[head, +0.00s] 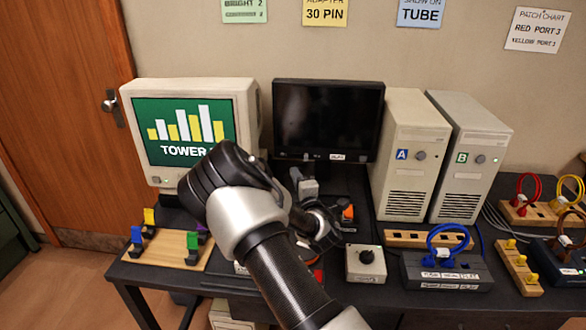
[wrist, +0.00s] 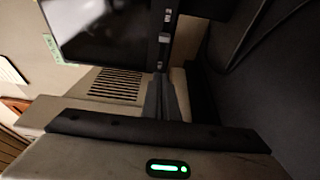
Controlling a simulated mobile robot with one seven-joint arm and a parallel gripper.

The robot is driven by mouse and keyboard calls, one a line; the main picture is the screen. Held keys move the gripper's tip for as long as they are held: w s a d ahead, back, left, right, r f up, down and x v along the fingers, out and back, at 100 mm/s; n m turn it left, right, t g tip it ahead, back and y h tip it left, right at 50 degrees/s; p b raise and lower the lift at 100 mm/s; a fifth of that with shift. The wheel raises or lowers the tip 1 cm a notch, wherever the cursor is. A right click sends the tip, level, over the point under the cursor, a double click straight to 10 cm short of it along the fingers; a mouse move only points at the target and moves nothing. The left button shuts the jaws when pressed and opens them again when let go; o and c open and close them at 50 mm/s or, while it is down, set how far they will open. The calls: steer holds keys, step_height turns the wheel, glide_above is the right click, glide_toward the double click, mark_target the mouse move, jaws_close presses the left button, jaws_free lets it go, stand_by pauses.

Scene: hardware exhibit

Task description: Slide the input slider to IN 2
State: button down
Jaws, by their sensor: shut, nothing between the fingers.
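The flat black monitor (head: 328,112) stands at the middle back, with a small white label (head: 337,157) on its lower bezel. In the wrist view its dark screen (wrist: 100,22) fills the top left. Small pale controls (wrist: 164,38) sit along its bezel, probably including the input slider. Their markings and the slider's setting are too small to read. My gripper (head: 299,174) is below the monitor's lower left corner, partly hidden by my arm. In the wrist view its dark fingers (wrist: 166,98) are shut and empty, close to the bezel controls; contact cannot be told.
A CRT monitor (head: 190,130) stands at left, its vent (wrist: 116,84) close by in the wrist view. Towers A (head: 408,150) and B (head: 468,155) stand at right. A knob box (head: 366,264), cable boards and a wooden peg board (head: 160,246) crowd the table front.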

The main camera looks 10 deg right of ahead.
steer(key=shift+s, duration=1)
steer(key=shift+d, duration=0.1)
